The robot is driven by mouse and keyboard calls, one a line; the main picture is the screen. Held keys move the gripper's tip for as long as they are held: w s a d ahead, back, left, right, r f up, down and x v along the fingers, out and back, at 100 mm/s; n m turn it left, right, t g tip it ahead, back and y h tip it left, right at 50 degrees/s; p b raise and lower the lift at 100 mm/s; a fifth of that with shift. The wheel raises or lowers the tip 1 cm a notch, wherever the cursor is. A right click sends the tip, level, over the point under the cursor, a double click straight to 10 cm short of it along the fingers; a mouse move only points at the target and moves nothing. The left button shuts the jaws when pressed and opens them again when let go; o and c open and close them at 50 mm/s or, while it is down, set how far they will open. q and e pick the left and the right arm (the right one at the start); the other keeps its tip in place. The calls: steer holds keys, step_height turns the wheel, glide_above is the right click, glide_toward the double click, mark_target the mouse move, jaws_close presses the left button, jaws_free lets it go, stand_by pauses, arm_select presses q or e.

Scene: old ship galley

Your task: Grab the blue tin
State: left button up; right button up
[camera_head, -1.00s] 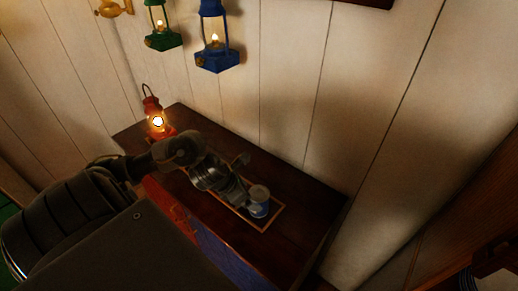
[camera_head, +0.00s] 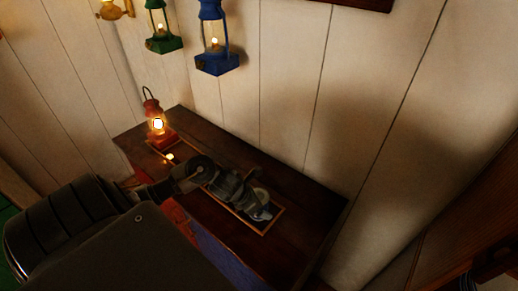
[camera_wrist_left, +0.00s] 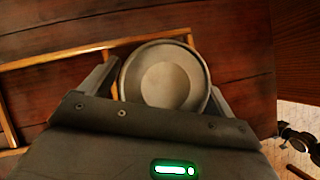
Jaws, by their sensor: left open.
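The tin (camera_head: 262,194) stands in the wooden frame on the dark cabinet top, partly hidden behind my left gripper in the head view. In the left wrist view the tin's pale round top (camera_wrist_left: 166,77) sits between the two fingers. My left gripper (camera_wrist_left: 163,88) is open, with one finger on each side of the tin; I cannot tell whether either finger touches it. The tin's blue side is mostly hidden now. My right gripper is not in view.
A lit red lantern (camera_head: 158,125) stands at the cabinet's left end. A blue lantern (camera_head: 216,45) and a green lantern (camera_head: 162,30) hang on the plank wall. The cabinet top (camera_head: 312,205) is clear right of the wooden frame (camera_head: 277,218).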

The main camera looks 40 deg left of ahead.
arm_select(q)
steer(key=c, duration=1.3)
steer(key=shift+c, duration=0.2)
steer(key=shift+r, duration=0.2)
steer(key=shift+w+r, duration=0.1)
steer(key=shift+r, duration=0.5)
steer(key=shift+s+a+r+p, duration=0.3)
steer(key=shift+s+a+r, duration=0.7)
steer(key=shift+s+r, duration=1.05)
steer(key=shift+s+a+r+p, duration=0.35)
steer(key=shift+s+a+r, duration=0.7)
steer(key=shift+s+r, duration=0.95)
steer(key=shift+s+a+r+p, duration=0.3)
steer(key=shift+s+a+r, duration=0.7)
steer(key=shift+s+r, duration=1.05)
